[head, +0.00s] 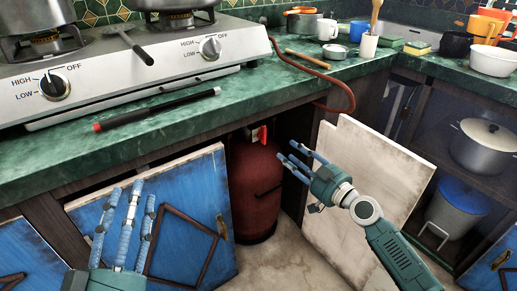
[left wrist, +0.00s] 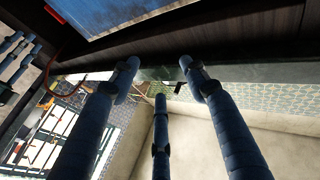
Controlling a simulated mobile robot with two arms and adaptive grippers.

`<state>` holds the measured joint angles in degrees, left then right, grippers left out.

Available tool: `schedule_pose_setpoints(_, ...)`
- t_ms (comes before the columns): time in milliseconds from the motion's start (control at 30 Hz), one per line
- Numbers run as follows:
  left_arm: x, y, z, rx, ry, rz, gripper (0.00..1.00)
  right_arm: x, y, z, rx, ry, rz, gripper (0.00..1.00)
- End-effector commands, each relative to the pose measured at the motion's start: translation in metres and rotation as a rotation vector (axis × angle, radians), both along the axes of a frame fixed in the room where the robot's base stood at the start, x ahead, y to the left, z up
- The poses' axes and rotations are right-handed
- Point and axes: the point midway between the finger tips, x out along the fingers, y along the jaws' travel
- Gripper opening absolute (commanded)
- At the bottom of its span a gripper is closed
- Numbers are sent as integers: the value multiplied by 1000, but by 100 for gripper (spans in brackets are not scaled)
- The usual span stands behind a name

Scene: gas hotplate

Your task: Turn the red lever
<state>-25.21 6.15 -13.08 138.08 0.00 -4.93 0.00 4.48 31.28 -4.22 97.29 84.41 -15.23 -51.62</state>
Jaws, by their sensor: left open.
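The red lever (head: 263,134) is at the top of a dark red gas cylinder (head: 255,190), which stands inside the cupboard below the counter. My left gripper (head: 132,193) is in front of the left blue cupboard door, left of the cylinder and apart from it. Its blue fingers are spread, with nothing between them, as the left wrist view (left wrist: 158,80) also shows. My right gripper (head: 289,159) is just right of the cylinder, its fingers apart and pointing left toward it. It looks empty and does not appear to touch the lever.
The blue cupboard door (head: 190,210) and pale door (head: 365,185) stand open beside the cylinder. A green counter (head: 180,120) overhangs it, holding the hotplate (head: 140,65) and a black stick (head: 155,108). A red hose (head: 345,85) hangs over the counter edge.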

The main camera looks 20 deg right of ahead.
Motion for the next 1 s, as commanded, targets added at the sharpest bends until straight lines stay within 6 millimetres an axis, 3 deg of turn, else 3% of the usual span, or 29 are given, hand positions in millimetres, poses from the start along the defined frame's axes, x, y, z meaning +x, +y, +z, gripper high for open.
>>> schedule_pose_setpoints(167, -4, 1, 5, -1, -6, 0, 45, 9, 5, 9, 4, -21, 9, 37)
schedule_pose_setpoints(433, 0, 2, -6, 12, 42, 3, 45, 54, 22, 9, 6, -18, 9, 37)
schedule_pose_setpoints(700, -6, 1, 12, -11, -42, -2, 45, 92, 36, 7, 4, -18, 8, 37)
schedule_pose_setpoints(1000, -8, 0, 20, -20, -76, -4, 45, 102, 39, 6, 2, -15, 8, 37)
